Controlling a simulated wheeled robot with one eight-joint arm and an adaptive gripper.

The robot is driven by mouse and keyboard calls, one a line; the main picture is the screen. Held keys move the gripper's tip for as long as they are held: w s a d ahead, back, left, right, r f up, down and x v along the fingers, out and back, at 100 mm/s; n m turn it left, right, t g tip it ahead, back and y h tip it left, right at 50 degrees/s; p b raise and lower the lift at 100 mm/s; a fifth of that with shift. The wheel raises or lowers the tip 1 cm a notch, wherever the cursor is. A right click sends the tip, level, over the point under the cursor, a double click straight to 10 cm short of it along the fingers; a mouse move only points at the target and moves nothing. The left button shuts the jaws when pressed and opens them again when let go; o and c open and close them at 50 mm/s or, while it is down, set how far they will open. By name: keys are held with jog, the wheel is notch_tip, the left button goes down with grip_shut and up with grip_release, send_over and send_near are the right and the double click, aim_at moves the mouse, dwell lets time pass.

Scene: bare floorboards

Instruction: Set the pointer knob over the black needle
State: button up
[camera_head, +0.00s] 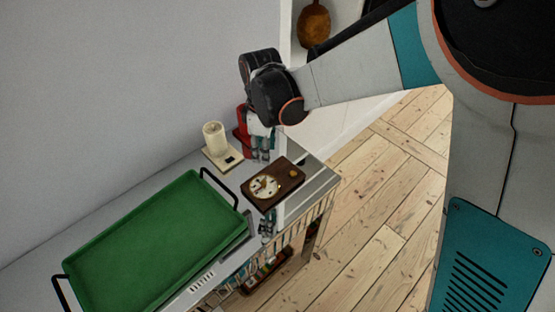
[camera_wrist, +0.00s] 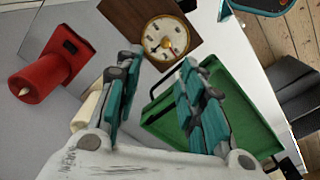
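A dark wooden box (camera_head: 284,190) lies on the worktop, with a pale round dial (camera_head: 266,187) at its left end and a small yellow knob (camera_head: 293,173) at its right end. The dial also shows near the top of the wrist view (camera_wrist: 166,38). It carries small dark and yellowish marks, but I cannot clearly make out the pointer or the black needle. My gripper (camera_head: 261,152) hangs beyond the box, fingers down, apart from it. In the wrist view its teal fingers (camera_wrist: 159,60) are spread with nothing held between them.
A large green tray (camera_head: 150,245) with black handles fills the worktop's left part. A cream cylinder on a base (camera_head: 214,140) stands behind the box. A red device (camera_wrist: 42,72) stands close to my gripper. Bare floorboards (camera_head: 375,195) lie to the right.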

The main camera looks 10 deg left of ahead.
aim_at(264, 182)
jog(key=shift+n, duration=0.3)
jog(key=f+b, duration=0.1)
jog(key=f, duration=0.3)
jog(key=f+b, duration=0.2)
jog(key=f, duration=0.3)
jog(key=f+b, duration=0.1)
jog(key=f, duration=0.4)
jog(key=shift+s+a, duration=0.3)
jog(key=shift+c, duration=0.5)
grip_shut()
